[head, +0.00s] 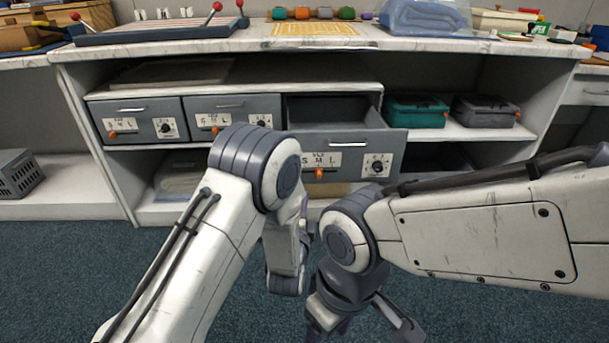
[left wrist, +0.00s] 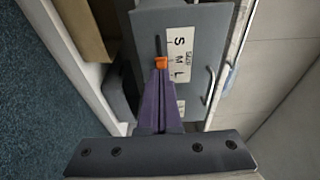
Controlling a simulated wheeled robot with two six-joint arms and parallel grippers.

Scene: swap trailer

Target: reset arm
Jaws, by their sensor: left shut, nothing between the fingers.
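My left gripper (left wrist: 160,78) is shut and empty, its purple fingers together. In the left wrist view its tips are at or just in front of the orange slider (left wrist: 161,62) on a grey drawer front (left wrist: 195,20); contact is unclear. In the head view this drawer (head: 390,150) is pulled out, and its slider (head: 320,173) stands below the M of the S M L label. My left arm (head: 215,225) bends down in front of the drawer, mostly hiding the left gripper there. My right gripper (head: 355,322) hangs low at the bottom edge, partly cut off; its finger opening is unclear.
Two shut grey drawers (head: 135,121) (head: 232,112) with sliders and dials are left of the open one. A teal case (head: 415,111) and a dark case (head: 485,111) sit on the right shelf. The counter (head: 410,43) above carries a board (head: 160,30) with red-knobbed levers.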

